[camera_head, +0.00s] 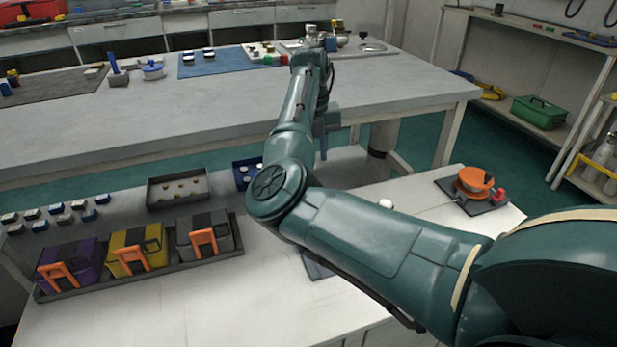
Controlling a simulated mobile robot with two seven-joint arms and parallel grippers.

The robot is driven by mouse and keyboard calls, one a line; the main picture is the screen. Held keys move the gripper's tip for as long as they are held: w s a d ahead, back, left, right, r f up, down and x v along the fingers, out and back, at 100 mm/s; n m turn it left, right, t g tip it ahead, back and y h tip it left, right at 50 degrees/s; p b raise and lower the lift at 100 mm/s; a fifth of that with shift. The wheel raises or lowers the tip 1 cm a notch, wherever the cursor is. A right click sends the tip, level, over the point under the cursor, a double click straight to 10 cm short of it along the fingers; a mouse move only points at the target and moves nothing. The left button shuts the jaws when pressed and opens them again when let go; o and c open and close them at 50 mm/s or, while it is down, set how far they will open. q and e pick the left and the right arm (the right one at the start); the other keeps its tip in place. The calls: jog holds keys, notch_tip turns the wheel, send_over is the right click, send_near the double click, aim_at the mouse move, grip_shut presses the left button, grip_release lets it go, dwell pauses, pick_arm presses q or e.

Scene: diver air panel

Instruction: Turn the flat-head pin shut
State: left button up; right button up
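A panel (375,47) with metal and brass fittings stands at the back of the far grey table. A blue part (331,44) and a red part (283,59) show among its fittings. I cannot pick out the flat-head pin; the fittings are small and partly behind my arm. My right arm comes in from the lower right, bends at the elbow, and reaches over the far table toward the panel. Its wrist end is just in front of the panel. Its fingers are not clear, so I cannot tell whether they touch anything. My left gripper is not in view.
The far grey table (200,115) is clear in front. A blue mat (225,66) holds small parts. On the near white table are purple (85,254), yellow (128,238) and grey (190,230) boxes with orange handles, and an orange reel (473,181).

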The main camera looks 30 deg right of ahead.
jog(key=s+d+f+n+h+p, duration=0.25)
jog(key=d+n+h, duration=0.2)
jog(key=n, duration=0.65)
jog(key=s+d+f+n+h+p, duration=0.15)
jog(key=d+n+h+p, duration=0.35)
jog(key=n, duration=0.7)
jog(key=s+a+f+m+t+y+p, duration=0.1)
jog(key=s+a+f+m+t+p, duration=0.2)
jog(key=a+m+t, duration=0.55)
jog(key=s+a+f+m+t+y+p, duration=0.25)
jog(key=a+m, duration=0.65)
jog(key=m, duration=0.7)
jog(key=shift+h, duration=0.3)
jog(key=b+x, duration=0.1)
jog(key=x, duration=0.2)
jog(key=b+x, duration=0.1)
jog(key=x, duration=0.3)
jog(key=f+b+x, duration=0.1)
jog(key=x, duration=0.2)
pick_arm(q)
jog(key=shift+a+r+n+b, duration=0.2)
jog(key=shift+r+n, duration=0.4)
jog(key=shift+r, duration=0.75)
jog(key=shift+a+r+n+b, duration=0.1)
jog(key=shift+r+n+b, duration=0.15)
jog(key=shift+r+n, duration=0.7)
pick_arm(e)
jog(key=shift+w+d+f, duration=0.25)
jog(key=shift+w+d, duration=0.15)
jog(key=shift+w, duration=0.1)
